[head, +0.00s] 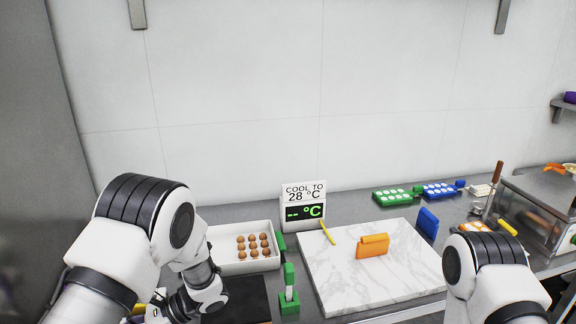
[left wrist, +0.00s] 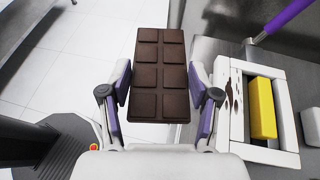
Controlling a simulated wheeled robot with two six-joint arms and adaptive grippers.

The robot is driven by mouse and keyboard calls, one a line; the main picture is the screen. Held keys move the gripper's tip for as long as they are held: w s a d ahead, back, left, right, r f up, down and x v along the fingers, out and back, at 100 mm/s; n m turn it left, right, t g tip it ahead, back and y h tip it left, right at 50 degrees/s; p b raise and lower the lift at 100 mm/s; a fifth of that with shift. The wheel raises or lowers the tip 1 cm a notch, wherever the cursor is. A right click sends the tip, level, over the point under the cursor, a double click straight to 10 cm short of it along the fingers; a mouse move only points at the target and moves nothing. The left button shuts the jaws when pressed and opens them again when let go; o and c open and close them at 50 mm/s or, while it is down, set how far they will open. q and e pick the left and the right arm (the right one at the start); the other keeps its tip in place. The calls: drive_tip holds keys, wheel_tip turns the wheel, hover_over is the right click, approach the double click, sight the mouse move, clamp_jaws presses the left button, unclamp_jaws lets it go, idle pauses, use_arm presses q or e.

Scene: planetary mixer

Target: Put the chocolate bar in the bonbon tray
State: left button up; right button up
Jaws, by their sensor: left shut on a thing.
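A dark brown chocolate bar (left wrist: 160,62) with raised squares is held between the purple-padded fingers of my left gripper (left wrist: 160,84) in the left wrist view. The bar points away from the gripper, over a pale tiled floor and a grey edge. In the head view my left wrist is low at the left, and the bar cannot be made out there. A white tray (head: 226,268) with several round brown bonbons (head: 252,245) stands right of my left arm. My right arm shows at lower right, but its gripper is out of view.
A marble slab (head: 340,285) holds an orange scraper (head: 373,246). A green block with an upright handle (head: 289,290) and a temperature sign (head: 303,207) stand near the tray. Green (head: 398,196) and blue (head: 440,190) moulds lie behind. A white frame (left wrist: 288,100) surrounds a yellow block (left wrist: 262,108).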

use_arm(q)
drive_tip(key=s+d+f+n+g+h, duration=0.1)
drive_tip(key=s+n+g+h, duration=0.25)
drive_tip(key=s, duration=0.25)
drive_tip(key=s+d+f+n+g+h, duration=0.2)
drive_tip(key=s+n+g+h, duration=0.1)
drive_tip(key=s+n, duration=0.15)
drive_tip(key=s+d+r+n+h, duration=0.1)
drive_tip(key=s+d+n+h, duration=0.3)
drive_tip(key=d+n+h, duration=0.6)
drive_tip(key=w+d+r+n+t+h, duration=0.25)
drive_tip(key=d+n+t+h, duration=0.2)
drive_tip(key=h, duration=0.25)
drive_tip(key=w+a+f+n+t, duration=0.2)
drive_tip(key=w+n+t, duration=1.1)
drive_tip(key=n+t, duration=0.2)
drive_tip(key=shift+a+f+t+b, duration=0.15)
drive_tip(key=shift+f+t+b, duration=0.05)
drive_tip(key=shift+t+b, duration=0.2)
drive_tip(key=shift+n, duration=0.25)
